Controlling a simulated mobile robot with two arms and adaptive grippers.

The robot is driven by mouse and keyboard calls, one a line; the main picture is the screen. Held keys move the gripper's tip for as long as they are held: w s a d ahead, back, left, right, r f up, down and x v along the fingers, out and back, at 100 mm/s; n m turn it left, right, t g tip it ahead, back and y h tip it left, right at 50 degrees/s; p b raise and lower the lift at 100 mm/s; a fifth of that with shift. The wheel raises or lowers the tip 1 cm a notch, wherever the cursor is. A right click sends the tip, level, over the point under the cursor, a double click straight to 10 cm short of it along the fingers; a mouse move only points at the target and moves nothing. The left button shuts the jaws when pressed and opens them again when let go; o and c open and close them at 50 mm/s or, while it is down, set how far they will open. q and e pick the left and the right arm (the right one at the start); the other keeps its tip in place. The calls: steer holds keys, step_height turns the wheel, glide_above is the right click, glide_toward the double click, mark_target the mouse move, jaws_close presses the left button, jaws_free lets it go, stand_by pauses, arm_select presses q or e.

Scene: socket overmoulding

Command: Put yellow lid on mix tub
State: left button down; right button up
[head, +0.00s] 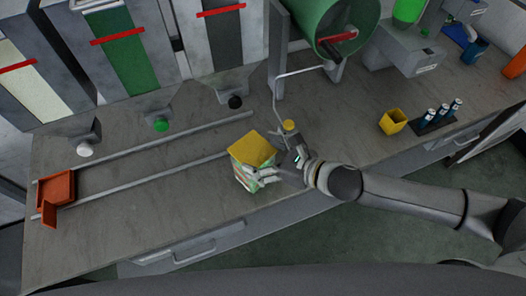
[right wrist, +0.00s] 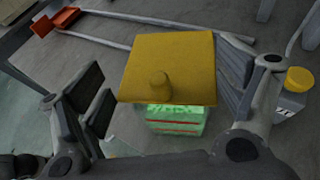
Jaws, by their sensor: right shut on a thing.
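The yellow lid (head: 252,147) is a flat square plate with a round knob. My right gripper (head: 264,177) is shut on the lid. The mix tub (head: 244,178) is right below the lid, a pale green box with red lines. In the right wrist view, the tub (right wrist: 178,121) shows under the lid's near edge. The lid hides the tub's opening, and I cannot tell whether they touch. My left gripper is not in view.
Two rails (head: 140,172) run along the bench (head: 110,235) left of the tub, with an orange-red tray (head: 57,187) at their end. A yellow-capped bottle (right wrist: 293,92) stands close to my right gripper. A yellow box (head: 393,122) stands further right.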

steer(key=shift+f+b, duration=0.65)
steer(key=shift+f, duration=0.7)
steer(key=o, duration=0.8)
steer(key=shift+c, duration=0.2)
steer(key=v, duration=1.2)
steer(key=shift+r, duration=0.1)
